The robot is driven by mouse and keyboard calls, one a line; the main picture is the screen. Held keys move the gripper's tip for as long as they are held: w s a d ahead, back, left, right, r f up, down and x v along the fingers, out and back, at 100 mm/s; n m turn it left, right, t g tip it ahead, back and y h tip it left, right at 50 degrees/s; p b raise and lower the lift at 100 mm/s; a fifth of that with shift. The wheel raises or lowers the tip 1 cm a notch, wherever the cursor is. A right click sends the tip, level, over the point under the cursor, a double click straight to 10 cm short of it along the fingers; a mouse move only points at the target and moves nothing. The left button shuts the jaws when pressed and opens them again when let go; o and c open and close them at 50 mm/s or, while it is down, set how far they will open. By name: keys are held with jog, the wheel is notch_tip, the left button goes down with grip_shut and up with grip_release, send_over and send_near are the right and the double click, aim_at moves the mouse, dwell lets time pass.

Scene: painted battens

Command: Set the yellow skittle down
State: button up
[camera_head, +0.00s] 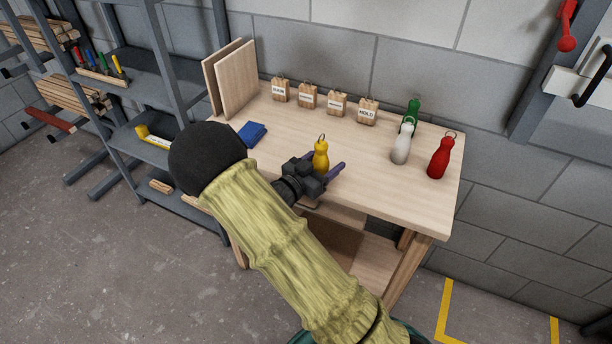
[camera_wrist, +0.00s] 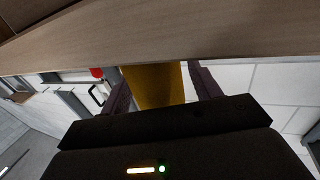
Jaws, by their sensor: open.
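The yellow skittle (camera_head: 321,157) stands upright on the workbench (camera_head: 300,135) near its front edge, a wire loop at its top. My gripper (camera_head: 323,166) is open around it, one purple finger on each side. In the wrist view the yellow skittle (camera_wrist: 152,85) shows between the two spread fingers of my gripper (camera_wrist: 162,85), with a gap on the right side. Contact on the left is hard to tell. Its base is partly hidden by my gripper in the head view.
A white skittle (camera_head: 401,149), a green skittle (camera_head: 413,109) and a red skittle (camera_head: 440,156) stand to the right. Several labelled wooden blocks (camera_head: 336,103) line the back. A blue item (camera_head: 252,133) and upright boards (camera_head: 237,80) are at left. The bench middle is clear.

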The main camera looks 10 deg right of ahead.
jog(key=b+v, duration=0.1)
jog(key=v, duration=1.6)
jog(key=shift+s+f, duration=0.25)
jog(key=shift+s, duration=0.15)
jog(key=w+d+n+y, duration=0.3)
jog(key=w+n+y, duration=0.3)
jog(key=y, duration=0.6)
jog(key=s+d+n+g+y, duration=0.1)
jog(key=s+d+g, duration=0.3)
jog(key=s, duration=0.4)
jog(key=s+d+n+g+y, duration=0.1)
jog(key=s+d+n+g, duration=0.2)
jog(key=s, duration=0.6)
jog(key=d+r+g, duration=0.1)
jog(key=d, duration=0.1)
jog(key=shift+d+n+y, duration=0.3)
jog(key=shift+d+n, duration=0.1)
jog(key=shift+o, duration=0.5)
jog(key=shift+w, duration=0.1)
